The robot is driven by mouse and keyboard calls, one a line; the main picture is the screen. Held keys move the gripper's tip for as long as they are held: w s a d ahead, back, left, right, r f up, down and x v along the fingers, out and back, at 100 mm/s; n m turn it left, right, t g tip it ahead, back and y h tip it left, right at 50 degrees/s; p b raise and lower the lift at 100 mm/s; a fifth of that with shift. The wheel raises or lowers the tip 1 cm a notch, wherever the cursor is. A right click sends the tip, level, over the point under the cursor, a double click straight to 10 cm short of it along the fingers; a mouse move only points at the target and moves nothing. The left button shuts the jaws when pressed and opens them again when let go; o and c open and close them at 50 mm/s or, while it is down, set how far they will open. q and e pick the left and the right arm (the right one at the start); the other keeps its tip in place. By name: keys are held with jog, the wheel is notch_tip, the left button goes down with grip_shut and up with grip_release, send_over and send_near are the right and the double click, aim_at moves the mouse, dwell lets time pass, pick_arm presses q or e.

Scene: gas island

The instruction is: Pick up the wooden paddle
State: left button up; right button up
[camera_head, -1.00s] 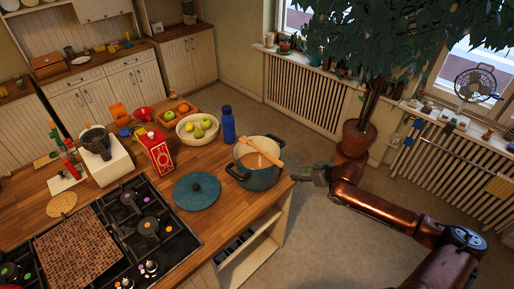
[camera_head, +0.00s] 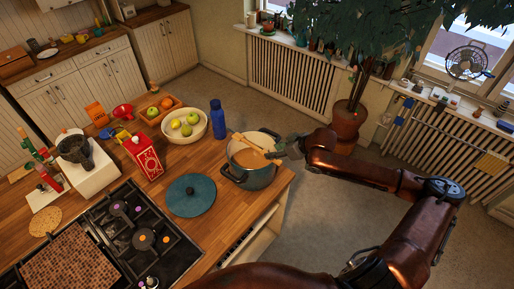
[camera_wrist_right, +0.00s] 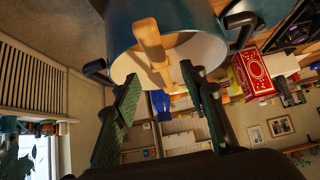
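In the right wrist view the paddle (camera_wrist_right: 149,42) sticks out over the rim of the pot (camera_wrist_right: 190,28). My right gripper (camera_wrist_right: 160,76) is open there, with the paddle's inner part seen between its two green fingertips. I cannot tell if either finger touches it. My left gripper is not in view.
The teal lid (camera_head: 190,195) lies on the wooden counter left of the pot. A blue bottle (camera_head: 217,119), a fruit bowl (camera_head: 185,137) and a red carton (camera_head: 143,158) stand behind. The stove (camera_head: 130,230) is at the left. Open floor lies right of the counter.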

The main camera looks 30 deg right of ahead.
aim_at(265, 152)
jog(key=p+x, duration=0.1)
jog(key=x, duration=0.3)
jog(key=shift+w+a, duration=0.15)
jog(key=shift+w+f, duration=0.3)
jog(key=shift+f, duration=0.15)
jog(key=c, duration=1)
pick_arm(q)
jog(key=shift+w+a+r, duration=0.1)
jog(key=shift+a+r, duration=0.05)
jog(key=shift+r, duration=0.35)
pick_arm(e)
grip_shut()
